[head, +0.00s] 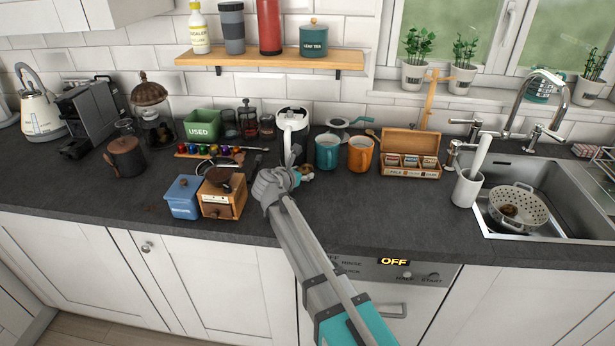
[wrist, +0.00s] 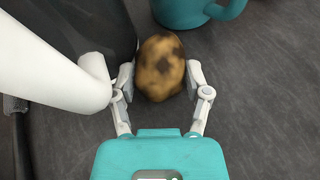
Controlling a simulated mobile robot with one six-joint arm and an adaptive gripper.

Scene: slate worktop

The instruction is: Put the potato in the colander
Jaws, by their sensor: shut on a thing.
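The potato (wrist: 161,68) is yellow-brown with dark patches. In the wrist view it sits between the two fingers of my gripper (wrist: 160,82), which are shut on it from both sides. In the head view my gripper (head: 292,178) is over the worktop in front of the white pot, and the potato (head: 306,173) shows only partly beside it. I cannot tell whether it still touches the worktop. The colander (head: 534,208) is pale with holes and stands in the sink at the right. A brown lump lies inside it.
A teal mug (head: 327,152), an orange mug (head: 361,154), a wooden tea box (head: 408,165) and a white utensil holder (head: 466,188) stand towards the sink (head: 570,205). The front worktop is clear.

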